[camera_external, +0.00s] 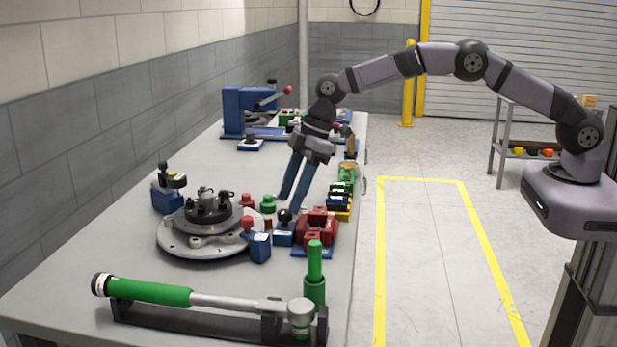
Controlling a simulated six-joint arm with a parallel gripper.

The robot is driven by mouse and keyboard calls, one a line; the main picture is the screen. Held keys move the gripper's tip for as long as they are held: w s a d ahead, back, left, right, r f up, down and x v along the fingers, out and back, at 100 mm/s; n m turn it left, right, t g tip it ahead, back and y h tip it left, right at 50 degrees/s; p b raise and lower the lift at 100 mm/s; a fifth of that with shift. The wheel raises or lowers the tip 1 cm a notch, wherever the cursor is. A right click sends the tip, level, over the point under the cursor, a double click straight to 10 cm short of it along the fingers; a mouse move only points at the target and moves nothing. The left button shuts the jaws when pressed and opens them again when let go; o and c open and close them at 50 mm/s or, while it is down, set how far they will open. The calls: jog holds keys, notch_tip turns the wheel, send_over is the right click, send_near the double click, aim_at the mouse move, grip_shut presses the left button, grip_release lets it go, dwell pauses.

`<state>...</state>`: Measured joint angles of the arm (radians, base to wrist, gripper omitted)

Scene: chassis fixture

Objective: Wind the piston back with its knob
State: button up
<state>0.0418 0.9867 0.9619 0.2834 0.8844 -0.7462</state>
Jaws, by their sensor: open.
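A red caliper-like block (318,226) sits on a blue base near the table's right edge. A round black knob (285,215) stands just left of it, above a small dark blue block (283,238). I cannot make out the piston itself; it is hidden or too small to tell. My gripper (289,204) points down with its two blue fingers apart and empty. Its fingertips are just above or around the black knob in this view; I cannot tell whether they touch it.
A grey disc with a black hub (208,209) lies to the left. A long green-handled tool (150,291) rests on a black stand in front, beside a green upright cylinder (314,262). Small coloured parts (342,190) line the right edge. A blue press (236,108) stands behind.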

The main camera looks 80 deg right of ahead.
aim_at(285, 211)
jog(key=shift+p+x, duration=0.45)
jog(key=shift+x, duration=1.1)
jog(key=c, duration=1.1)
